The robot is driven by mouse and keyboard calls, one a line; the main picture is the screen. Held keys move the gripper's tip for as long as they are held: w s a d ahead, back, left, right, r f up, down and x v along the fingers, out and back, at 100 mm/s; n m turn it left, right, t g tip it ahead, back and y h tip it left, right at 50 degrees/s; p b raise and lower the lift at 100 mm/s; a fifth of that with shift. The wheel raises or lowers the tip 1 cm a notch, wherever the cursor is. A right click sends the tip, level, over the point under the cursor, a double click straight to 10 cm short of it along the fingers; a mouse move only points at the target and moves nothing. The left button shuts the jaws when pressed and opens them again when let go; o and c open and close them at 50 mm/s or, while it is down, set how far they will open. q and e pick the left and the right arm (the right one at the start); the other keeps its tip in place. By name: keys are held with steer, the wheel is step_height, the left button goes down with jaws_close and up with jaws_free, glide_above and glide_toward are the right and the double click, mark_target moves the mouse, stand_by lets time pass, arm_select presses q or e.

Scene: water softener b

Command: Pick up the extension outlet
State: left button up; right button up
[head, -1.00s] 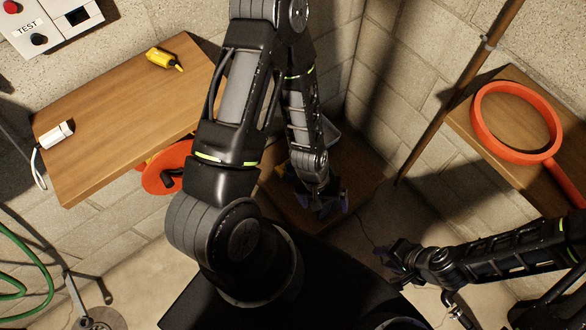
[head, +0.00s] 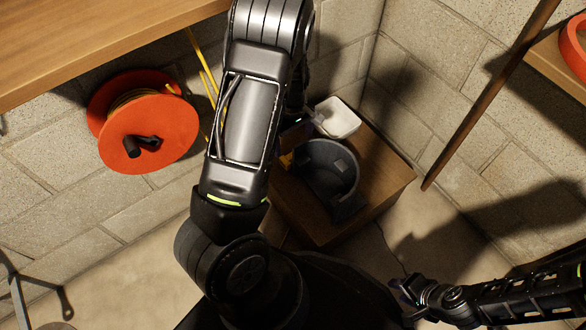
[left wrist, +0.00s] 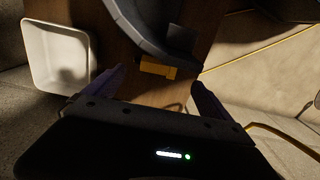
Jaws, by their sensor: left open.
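A small yellow block (left wrist: 159,68), which looks like the extension outlet, lies on the wooden surface against a dark round container in the left wrist view. A bit of yellow also shows beside that container in the head view (head: 286,160). My left gripper (left wrist: 158,82) is open, its two fingers spread to either side of the block and a little short of it. I cannot tell the height between them. In the head view my left arm hides most of that gripper. My right gripper (head: 406,296) is low at the right, and its jaws are unclear.
The dark round container (head: 345,172) and a white tray (head: 345,117) stand on a wooden box (head: 372,207) in the corner. An orange cable reel (head: 172,125) hangs at left, with yellow cord (head: 203,76) nearby. A shelf (head: 70,45) is above.

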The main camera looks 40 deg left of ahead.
arm_select(q)
steer(key=shift+w+a, duration=0.1)
steer(key=shift+a, duration=0.1)
steer(key=shift+f+b, duration=0.55)
steer(key=shift+f, duration=0.75)
steer(key=f+b, duration=0.3)
steer(key=f, duration=0.2)
steer(key=shift+d+f, duration=0.15)
steer(key=shift+d, duration=0.05)
steer(key=shift+c, duration=0.4)
